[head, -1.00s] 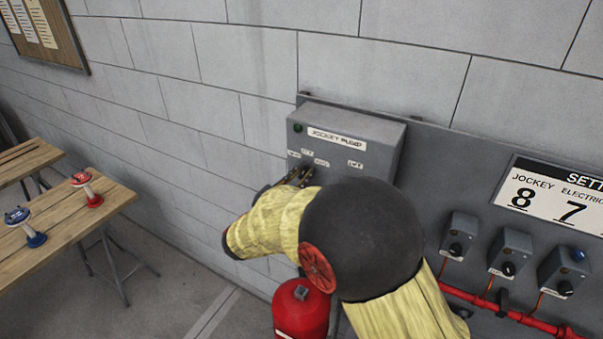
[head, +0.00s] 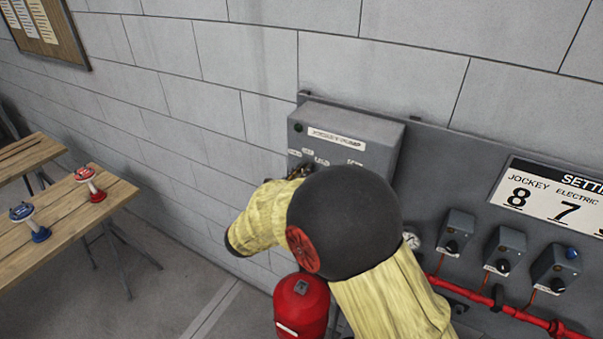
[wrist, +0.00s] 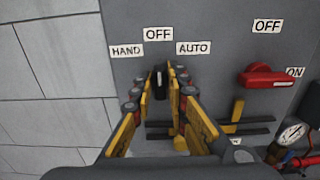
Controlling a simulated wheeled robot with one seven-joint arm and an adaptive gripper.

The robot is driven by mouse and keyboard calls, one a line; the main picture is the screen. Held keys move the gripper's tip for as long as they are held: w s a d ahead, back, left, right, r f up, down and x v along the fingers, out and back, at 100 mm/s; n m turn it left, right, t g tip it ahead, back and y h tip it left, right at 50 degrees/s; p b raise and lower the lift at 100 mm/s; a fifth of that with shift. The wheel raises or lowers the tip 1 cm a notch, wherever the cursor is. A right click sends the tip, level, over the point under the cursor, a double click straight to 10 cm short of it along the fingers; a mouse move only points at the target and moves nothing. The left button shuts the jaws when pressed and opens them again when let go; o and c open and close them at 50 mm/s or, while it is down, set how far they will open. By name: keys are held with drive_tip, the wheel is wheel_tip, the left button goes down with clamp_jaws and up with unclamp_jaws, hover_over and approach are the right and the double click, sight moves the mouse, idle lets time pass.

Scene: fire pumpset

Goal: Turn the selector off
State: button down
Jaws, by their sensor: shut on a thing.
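The selector (wrist: 159,84) is a black knob on the grey jockey pump box, under the labels HAND, OFF and AUTO in the wrist view. It stands nearly upright, towards the OFF label (wrist: 158,34). My gripper (wrist: 162,72) has its yellow and black fingers shut on the knob, one on each side. In the head view the grey box (head: 385,150) is on the wall panel, and my arm hides the selector and most of the gripper.
A red rotary handle (wrist: 266,77) with OFF and ON labels is right of the selector. A pressure gauge (wrist: 291,134) is at lower right. A red extinguisher (head: 301,305) stands below my arm. Small control boxes (head: 505,247) line the panel at right.

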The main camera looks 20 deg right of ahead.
drive_tip(key=c, duration=1.9)
unclamp_jaws()
drive_tip(key=shift+o, duration=0.3)
drive_tip(key=shift+a, duration=0.1)
drive_tip(key=v, duration=1.2)
